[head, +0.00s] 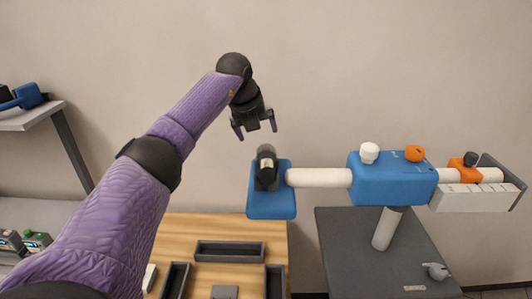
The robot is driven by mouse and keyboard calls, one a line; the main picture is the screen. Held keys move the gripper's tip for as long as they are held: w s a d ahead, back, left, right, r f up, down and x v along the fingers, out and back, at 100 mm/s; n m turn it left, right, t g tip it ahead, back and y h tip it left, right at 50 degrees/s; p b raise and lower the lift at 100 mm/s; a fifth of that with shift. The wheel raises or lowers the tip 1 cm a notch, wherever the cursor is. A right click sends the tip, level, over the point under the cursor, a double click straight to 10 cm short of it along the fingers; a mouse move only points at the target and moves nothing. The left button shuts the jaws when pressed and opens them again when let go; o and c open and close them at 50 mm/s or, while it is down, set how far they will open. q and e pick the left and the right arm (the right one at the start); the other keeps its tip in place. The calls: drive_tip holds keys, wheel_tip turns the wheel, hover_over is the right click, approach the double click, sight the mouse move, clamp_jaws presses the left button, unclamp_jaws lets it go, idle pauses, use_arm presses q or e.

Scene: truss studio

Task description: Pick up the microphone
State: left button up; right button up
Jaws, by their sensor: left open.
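My left gripper (256,131) points down, its two fingers apart and empty. It is above a small black upright piece with a pale face (266,168), with a gap between them. This piece stands at a blue plate (271,205) and may be the microphone, but I cannot tell for sure. The blue plate is at the left end of a white tube (318,178). My right gripper is not in view.
The tube runs into a blue block (393,178) on a white post over a grey table (345,255). A wooden table (190,228) at the lower middle holds black trays (231,251). A grey shelf (32,119) is at the left. The wall space above is clear.

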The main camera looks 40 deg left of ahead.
sight(264, 148)
use_arm(q)
drive_tip(key=x, duration=0.5)
drive_tip(key=d+x, duration=0.1)
drive_tip(key=x, duration=0.1)
drive_tip(key=shift+s+d+f, duration=0.1)
drive_tip(key=shift+s+f, duration=0.15)
drive_tip(key=shift+f, duration=0.25)
drive_tip(key=shift+r, duration=0.1)
drive_tip(key=c, duration=1.3)
